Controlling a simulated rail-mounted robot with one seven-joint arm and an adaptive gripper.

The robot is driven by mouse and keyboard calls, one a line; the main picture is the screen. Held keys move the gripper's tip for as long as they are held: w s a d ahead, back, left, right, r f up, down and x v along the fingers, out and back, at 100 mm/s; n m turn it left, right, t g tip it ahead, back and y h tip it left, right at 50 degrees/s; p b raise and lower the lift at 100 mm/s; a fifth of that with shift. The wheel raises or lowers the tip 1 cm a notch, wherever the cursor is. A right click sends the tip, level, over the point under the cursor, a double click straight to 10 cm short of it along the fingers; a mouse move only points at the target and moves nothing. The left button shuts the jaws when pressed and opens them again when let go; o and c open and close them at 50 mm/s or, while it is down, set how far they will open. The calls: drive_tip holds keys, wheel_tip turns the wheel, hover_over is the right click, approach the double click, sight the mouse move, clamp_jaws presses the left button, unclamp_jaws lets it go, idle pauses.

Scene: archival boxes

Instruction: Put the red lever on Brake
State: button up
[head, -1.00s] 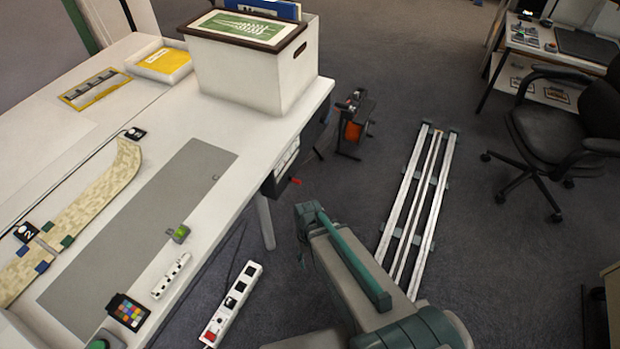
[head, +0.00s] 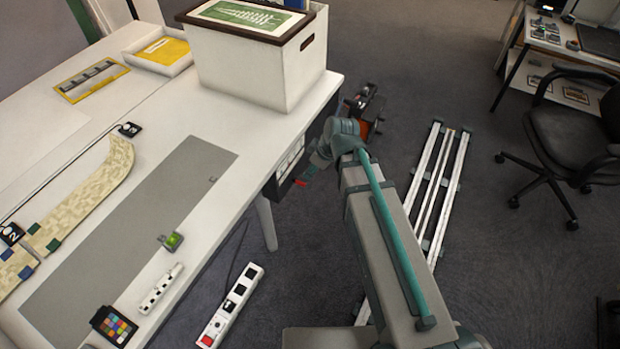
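The red lever (head: 301,183) shows as a small red piece at the side of the table, beside the dark unit (head: 272,188) mounted under the tabletop edge. My gripper (head: 311,172) is at the end of my arm, pointing down and left, very close to the red lever in the picture. I cannot tell whether it touches the lever. The fingers are too small and dark to tell open from shut. The Brake marking and the lever's setting cannot be read from here.
The white table (head: 110,180) carries a white archival box (head: 255,75) near the unit. A black and orange device (head: 366,112) stands on the floor behind my wrist. A white power strip (head: 230,305) and long metal rails (head: 440,190) lie on the floor.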

sight(301, 182)
drive_tip(key=x, duration=1)
drive_tip(key=shift+a+f, duration=0.1)
drive_tip(key=shift+f, duration=0.3)
clamp_jaws()
